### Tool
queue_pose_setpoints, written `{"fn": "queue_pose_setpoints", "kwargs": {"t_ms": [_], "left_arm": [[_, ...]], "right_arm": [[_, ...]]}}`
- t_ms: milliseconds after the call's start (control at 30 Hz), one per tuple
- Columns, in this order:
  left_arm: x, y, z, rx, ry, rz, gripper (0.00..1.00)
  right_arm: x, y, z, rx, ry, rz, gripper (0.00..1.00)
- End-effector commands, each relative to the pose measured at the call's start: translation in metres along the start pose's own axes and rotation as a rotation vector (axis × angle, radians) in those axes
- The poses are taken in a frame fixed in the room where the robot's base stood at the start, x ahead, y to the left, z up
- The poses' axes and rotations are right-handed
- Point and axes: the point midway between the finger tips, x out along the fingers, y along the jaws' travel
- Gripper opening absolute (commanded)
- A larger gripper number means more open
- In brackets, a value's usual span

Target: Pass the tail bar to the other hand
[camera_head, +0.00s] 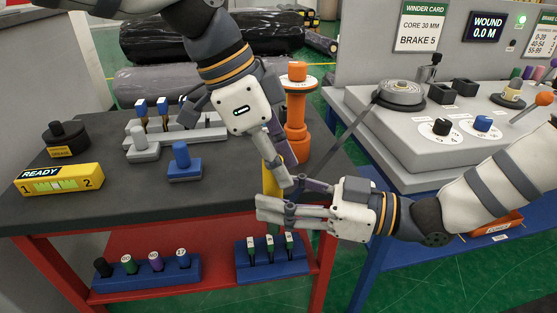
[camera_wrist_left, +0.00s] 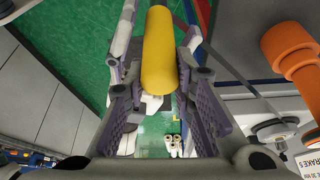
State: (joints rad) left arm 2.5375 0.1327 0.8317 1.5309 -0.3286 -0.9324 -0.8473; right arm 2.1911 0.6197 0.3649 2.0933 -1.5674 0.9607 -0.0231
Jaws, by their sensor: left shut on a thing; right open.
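The tail bar, a yellow cylinder (camera_head: 272,178), stands roughly upright past the front right of the dark bench. In the left wrist view the yellow bar (camera_wrist_left: 159,48) lies between my left fingers. My left gripper (camera_head: 284,178) points down and is shut on it. My right gripper (camera_head: 262,207) comes in from the right, just below the left fingertips, with its fingers beside the bar's lower part. It is open; whether it touches the bar I cannot tell. A dark strip (camera_head: 354,130) runs from the winder's reel (camera_head: 401,92) down towards the two grippers.
An orange post (camera_head: 295,130) stands on the bench close to my left gripper. A blue block (camera_head: 184,163), grey holders and the yellow READY box (camera_head: 59,179) are further left. The grey winder (camera_head: 440,140) is at right. Blue racks (camera_head: 140,278) stand on the red lower shelf.

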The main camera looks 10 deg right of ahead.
Motion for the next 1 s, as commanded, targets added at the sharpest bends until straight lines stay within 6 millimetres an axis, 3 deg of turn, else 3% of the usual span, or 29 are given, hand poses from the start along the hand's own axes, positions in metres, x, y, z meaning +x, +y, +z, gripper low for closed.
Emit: {"fn": "queue_pose_setpoints", "kwargs": {"t_ms": [300, 433, 567, 667, 767, 900, 1000], "left_arm": [[-0.001, 0.000, -0.001, 0.000, 0.001, -0.002, 0.00], [-0.001, 0.000, 0.000, 0.000, 0.001, -0.002, 0.00], [-0.001, 0.000, 0.000, 0.000, 0.001, -0.002, 0.00], [-0.001, 0.000, 0.000, 0.000, 0.001, -0.002, 0.00], [0.000, 0.000, 0.000, 0.000, 0.001, -0.001, 0.00], [-0.001, 0.000, 0.000, 0.000, 0.001, -0.001, 0.00], [-0.001, 0.000, 0.000, 0.000, 0.001, -0.002, 0.00]], "right_arm": [[-0.082, 0.001, -0.001, -0.002, 0.003, 0.004, 0.47], [-0.102, 0.001, -0.001, -0.003, 0.002, 0.003, 0.47], [-0.105, 0.002, 0.011, 0.051, -0.031, 0.034, 0.47], [-0.097, 0.006, 0.054, 0.215, -0.149, 0.145, 0.47], [-0.099, -0.002, 0.123, 0.427, -0.344, 0.296, 0.47], [-0.128, -0.040, 0.210, 0.672, -0.642, 0.487, 0.47], [-0.161, -0.081, 0.257, 0.809, -0.861, 0.607, 0.47]]}}
